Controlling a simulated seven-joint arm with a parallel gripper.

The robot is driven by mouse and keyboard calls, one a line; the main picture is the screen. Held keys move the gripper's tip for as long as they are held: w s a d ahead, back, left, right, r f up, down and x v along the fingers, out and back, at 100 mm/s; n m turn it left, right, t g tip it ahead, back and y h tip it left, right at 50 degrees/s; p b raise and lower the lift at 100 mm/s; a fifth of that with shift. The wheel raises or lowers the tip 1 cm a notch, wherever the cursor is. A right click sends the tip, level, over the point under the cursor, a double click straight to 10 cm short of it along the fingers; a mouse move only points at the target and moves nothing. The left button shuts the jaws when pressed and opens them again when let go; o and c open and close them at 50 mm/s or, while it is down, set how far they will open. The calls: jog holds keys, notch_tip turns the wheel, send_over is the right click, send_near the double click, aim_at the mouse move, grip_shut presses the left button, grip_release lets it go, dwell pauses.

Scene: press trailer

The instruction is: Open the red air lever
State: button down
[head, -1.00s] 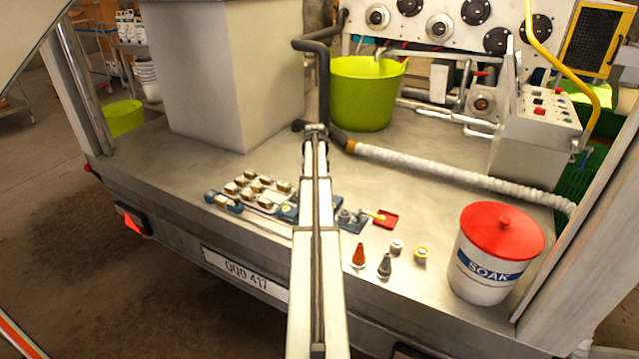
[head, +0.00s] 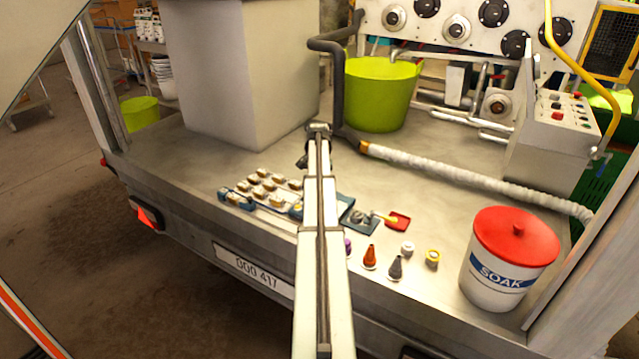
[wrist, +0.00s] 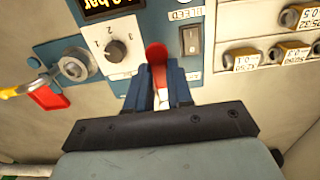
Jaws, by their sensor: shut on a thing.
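The red air lever (wrist: 156,53) shows in the wrist view, at the lower edge of the blue panel (wrist: 125,74) between a numbered dial (wrist: 116,50) and a black switch. Its rounded red end sticks out past my fingertips. My gripper (wrist: 159,78) is shut on the lever, with one dark blue finger on each side. The lever's lower part is partly hidden between the fingers. In the head view the blue panel (head: 357,218) lies on the trailer deck, partly behind my arm, which hides the gripper and lever there.
A yellow handle and red plate (head: 398,221) lie right of the panel. Small bottles (head: 370,258) and caps stand in front of it. Weight blocks (head: 265,187) sit left. A red-lidded SOAK tub (head: 510,262) stands at right. A white hose (head: 470,180) crosses behind.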

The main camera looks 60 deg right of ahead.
jog(key=shift+w, duration=0.1)
dwell(0.3)
jog(key=c, duration=1)
grip_release()
notch_tip(320, 180, up, 14)
jog(key=shift+f, duration=0.1)
